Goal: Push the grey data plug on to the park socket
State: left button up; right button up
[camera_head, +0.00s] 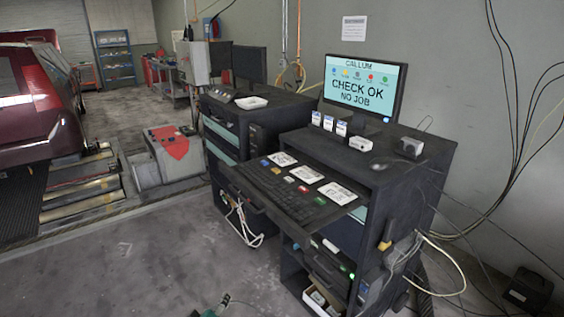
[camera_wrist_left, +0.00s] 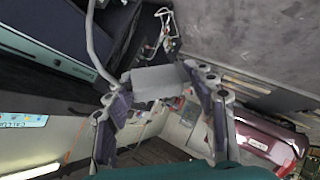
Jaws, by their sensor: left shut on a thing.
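My left gripper (camera_head: 222,304) shows only in part at the bottom edge of the head view, low over the floor and left of the right cabinet. In the left wrist view its two fingers (camera_wrist_left: 163,92) are closed on a grey block, the data plug (camera_wrist_left: 154,82). A pale cable (camera_wrist_left: 92,40) runs up from near the plug in that view. In the head view the plug cannot be made out. I cannot pick out the park socket for certain in either view. My right gripper is not in view.
The dark right cabinet (camera_head: 372,190) carries a monitor (camera_head: 366,88) reading "CHECK OK NO JOB" and a pulled-out keyboard tray (camera_head: 270,190). White cables (camera_head: 243,225) hang at the left cabinet's front. More cables (camera_head: 450,265) loop at the right. The floor (camera_head: 150,265) at left front is clear.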

pick_arm(q)
jog(key=f, duration=0.1)
jog(key=w+f, duration=0.1)
jog(key=f, duration=0.1)
jog(key=w+f, duration=0.1)
jog(key=shift+w+f, duration=0.1)
jog(key=shift+f, duration=0.15)
